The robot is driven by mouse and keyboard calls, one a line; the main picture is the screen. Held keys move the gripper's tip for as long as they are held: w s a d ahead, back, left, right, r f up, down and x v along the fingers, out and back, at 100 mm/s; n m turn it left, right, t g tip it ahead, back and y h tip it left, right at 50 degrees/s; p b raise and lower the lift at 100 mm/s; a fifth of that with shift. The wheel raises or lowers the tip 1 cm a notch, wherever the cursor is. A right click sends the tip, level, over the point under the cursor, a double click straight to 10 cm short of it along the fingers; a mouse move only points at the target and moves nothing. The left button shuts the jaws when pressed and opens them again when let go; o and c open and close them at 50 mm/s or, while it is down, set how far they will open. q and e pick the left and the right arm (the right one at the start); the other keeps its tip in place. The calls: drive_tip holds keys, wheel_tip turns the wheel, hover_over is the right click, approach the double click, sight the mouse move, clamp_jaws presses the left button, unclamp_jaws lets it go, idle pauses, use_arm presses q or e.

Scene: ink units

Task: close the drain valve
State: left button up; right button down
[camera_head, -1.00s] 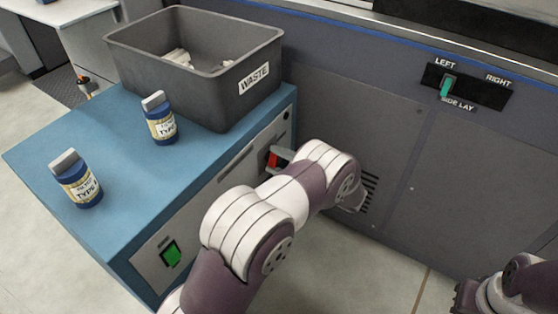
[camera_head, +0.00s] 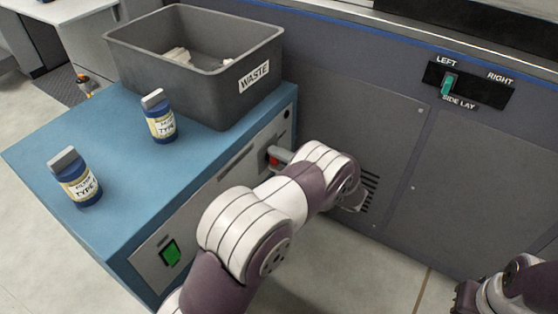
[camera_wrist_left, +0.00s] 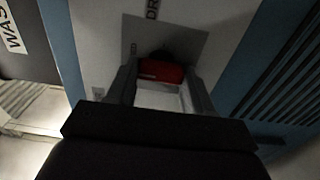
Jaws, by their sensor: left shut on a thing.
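The drain valve has a red handle (camera_wrist_left: 162,72) on a grey plate (camera_wrist_left: 190,40) lettered "DR…", seen in the left wrist view. In the head view a little of the red handle (camera_head: 273,158) shows on the front of the blue cabinet, mostly hidden by my left arm. My left gripper (camera_wrist_left: 160,90) is shut on the red handle, with one finger on each side of it. In the head view the gripper (camera_head: 279,157) is largely covered by its own arm. My right gripper (camera_head: 462,298) shows only in part at the lower right corner, far from the valve.
On the blue cabinet top (camera_head: 110,180) stand a grey waste bin (camera_head: 190,85) and two blue bottles (camera_head: 160,118) (camera_head: 75,180). A green switch (camera_head: 170,252) is on the cabinet front. A grey machine with a side lay lever (camera_head: 447,86) stands to the right. Floor between is clear.

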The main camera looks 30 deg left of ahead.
use_arm(q)
drive_tip(key=shift+a+r, duration=0.1)
drive_tip(key=o, duration=1)
drive_tip(key=shift+a, duration=0.1)
drive_tip(key=shift+o, duration=0.2)
drive_tip(key=shift+d, duration=0.4)
drive_tip(key=s+d+p, duration=0.1)
drive_tip(key=d+p, duration=0.3)
drive_tip(key=d, duration=0.8)
